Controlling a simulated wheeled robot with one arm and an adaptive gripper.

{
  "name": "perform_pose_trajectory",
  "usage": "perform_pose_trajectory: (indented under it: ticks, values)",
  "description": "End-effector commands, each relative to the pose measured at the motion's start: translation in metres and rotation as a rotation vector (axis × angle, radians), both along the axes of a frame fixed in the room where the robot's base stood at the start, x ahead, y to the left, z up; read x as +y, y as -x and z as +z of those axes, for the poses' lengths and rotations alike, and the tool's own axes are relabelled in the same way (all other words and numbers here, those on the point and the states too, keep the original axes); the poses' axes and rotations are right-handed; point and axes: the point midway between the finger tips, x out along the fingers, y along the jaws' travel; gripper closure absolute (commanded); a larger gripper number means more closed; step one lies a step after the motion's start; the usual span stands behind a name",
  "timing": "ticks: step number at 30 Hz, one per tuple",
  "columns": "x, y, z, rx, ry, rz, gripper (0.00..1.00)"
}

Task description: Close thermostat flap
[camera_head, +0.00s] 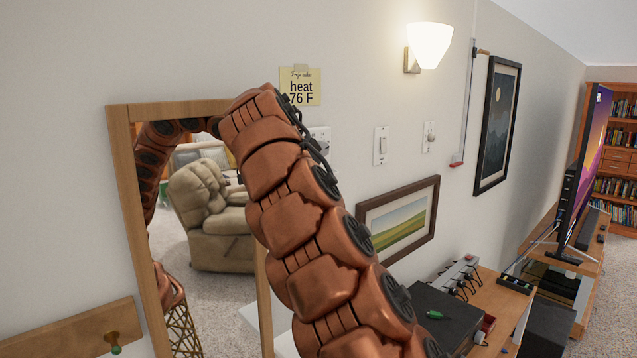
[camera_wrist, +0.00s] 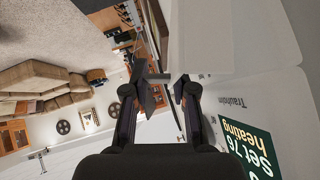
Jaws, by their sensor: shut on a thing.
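The thermostat is a pale box on the wall; in the wrist view its face (camera_wrist: 235,92) bears the name "Trauholm" and a green panel (camera_wrist: 258,150) reading "Set 76 heating". A pale grey flap (camera_wrist: 212,40) stands out from it at the top of the wrist view. My gripper (camera_wrist: 162,90) is at the flap's lower left corner, its fingers closed in on a thin part there; the exact contact is hard to make out. In the head view a white wall plate (camera_head: 322,138) shows beside my arm, which hides my gripper.
A wood-framed mirror (camera_head: 124,200) hangs left of my arm. A yellow note (camera_head: 301,82) reads "heat 76 F". Wall switches (camera_head: 381,146), a landscape picture (camera_head: 400,218) and a lit lamp (camera_head: 430,45) are to the right. A cabinet with devices (camera_head: 495,300) stands below.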

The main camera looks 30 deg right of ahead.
Motion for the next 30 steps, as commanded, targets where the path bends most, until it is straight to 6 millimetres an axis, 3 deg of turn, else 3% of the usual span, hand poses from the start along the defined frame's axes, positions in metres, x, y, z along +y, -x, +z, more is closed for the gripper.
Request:
perform_pose_trajectory:
  ticks: [20,21,27,30]
  values:
    - [0.0001,-0.0001,-0.0011,0.017,0.0,-0.001,1.0]
    - [0.0001,-0.0001,-0.0011,0.017,0.0,-0.001,0.7]
    - [0.0002,-0.0003,-0.0003,0.015,0.001,0.0,0.51]
    - [0.0003,-0.0004,0.0,0.014,0.001,0.0,0.51]
